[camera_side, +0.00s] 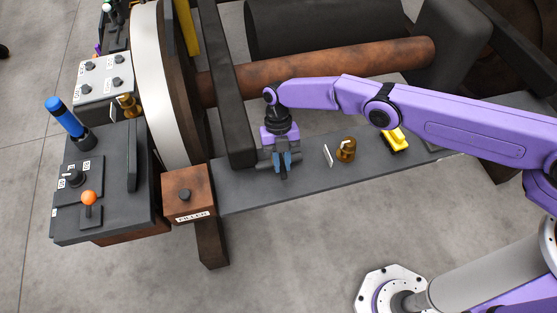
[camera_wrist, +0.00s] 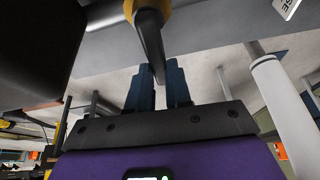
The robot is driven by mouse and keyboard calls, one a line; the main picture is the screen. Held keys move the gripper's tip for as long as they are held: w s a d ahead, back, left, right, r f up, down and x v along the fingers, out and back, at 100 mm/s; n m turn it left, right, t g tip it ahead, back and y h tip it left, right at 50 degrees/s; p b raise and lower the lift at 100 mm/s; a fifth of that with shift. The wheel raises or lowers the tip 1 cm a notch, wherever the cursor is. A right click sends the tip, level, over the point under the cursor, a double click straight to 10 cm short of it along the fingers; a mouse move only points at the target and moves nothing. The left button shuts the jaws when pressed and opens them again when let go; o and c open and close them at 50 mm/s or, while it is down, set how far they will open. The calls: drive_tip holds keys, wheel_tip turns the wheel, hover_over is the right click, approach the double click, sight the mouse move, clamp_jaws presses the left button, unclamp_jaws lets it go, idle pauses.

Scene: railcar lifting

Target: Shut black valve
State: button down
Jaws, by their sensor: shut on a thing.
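The black valve shows in the wrist view as a dark lever (camera_wrist: 150,40) on a yellow-gold body (camera_wrist: 148,8). The lever's lower end sits between the two blue fingers of my gripper (camera_wrist: 154,84), which are shut on it. In the side view, my gripper (camera_side: 287,163) points down at the grey bench (camera_side: 240,197), just right of a dark upright frame. There my gripper and wrist hide the valve.
Right of my gripper on the bench stand a white plate (camera_side: 328,155), a brass fitting (camera_side: 346,150) and a yellow part (camera_side: 395,140). A dark frame beam (camera_side: 232,100) is close on the left. Further left are a brown filler box (camera_side: 188,192) and a control console (camera_side: 105,190).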

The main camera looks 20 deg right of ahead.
drive_tip(key=shift+d+n, duration=0.2)
drive_tip(key=shift+n, duration=0.3)
drive_tip(key=c, duration=1)
unclamp_jaws()
drive_tip(key=shift+c, duration=0.2)
drive_tip(key=shift+r, duration=0.1)
drive_tip(key=shift+v, duration=3.65)
drive_tip(key=shift+a+r, duration=0.1)
